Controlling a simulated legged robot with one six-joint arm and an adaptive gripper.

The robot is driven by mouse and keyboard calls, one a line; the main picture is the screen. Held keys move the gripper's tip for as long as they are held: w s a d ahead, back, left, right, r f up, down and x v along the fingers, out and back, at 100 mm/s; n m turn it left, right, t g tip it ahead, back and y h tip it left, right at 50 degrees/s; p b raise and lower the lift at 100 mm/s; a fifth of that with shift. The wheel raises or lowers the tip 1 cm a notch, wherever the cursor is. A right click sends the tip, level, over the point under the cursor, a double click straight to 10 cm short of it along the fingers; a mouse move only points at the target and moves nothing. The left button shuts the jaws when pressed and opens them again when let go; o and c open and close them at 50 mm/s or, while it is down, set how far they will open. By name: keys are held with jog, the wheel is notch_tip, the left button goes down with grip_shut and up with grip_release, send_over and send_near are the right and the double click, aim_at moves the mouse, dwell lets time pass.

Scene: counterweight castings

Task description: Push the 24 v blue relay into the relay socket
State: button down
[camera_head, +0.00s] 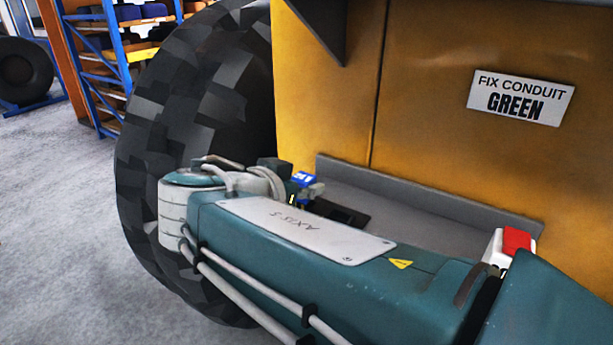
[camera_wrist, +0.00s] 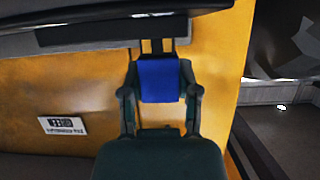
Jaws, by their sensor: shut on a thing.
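The blue relay (camera_head: 304,178) is held at the end of my arm, above the grey ledge on the yellow machine. My gripper (camera_head: 308,188) is largely hidden behind my own wrist in the head view. In the wrist view my gripper (camera_wrist: 159,66) has its two fingers closed on the sides of the blue relay (camera_wrist: 158,84). A dark rectangular plate (camera_head: 343,212) lies on the ledge near the relay, partly hidden by my arm. I cannot tell whether this is the relay socket, or whether the relay touches it.
The grey ledge (camera_head: 400,203) has a raised back edge against the yellow panel (camera_head: 425,130). A red-and-white block (camera_head: 514,242) stands at its right end. A large black tyre (camera_head: 195,130) is close on the left. A sign (camera_head: 520,97) reads "FIX CONDUIT GREEN".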

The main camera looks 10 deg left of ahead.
jog(key=shift+f, duration=0.55)
jog(key=shift+c, duration=1.3)
grip_release()
jog(key=v, duration=1.2)
jog(key=shift+s, duration=0.1)
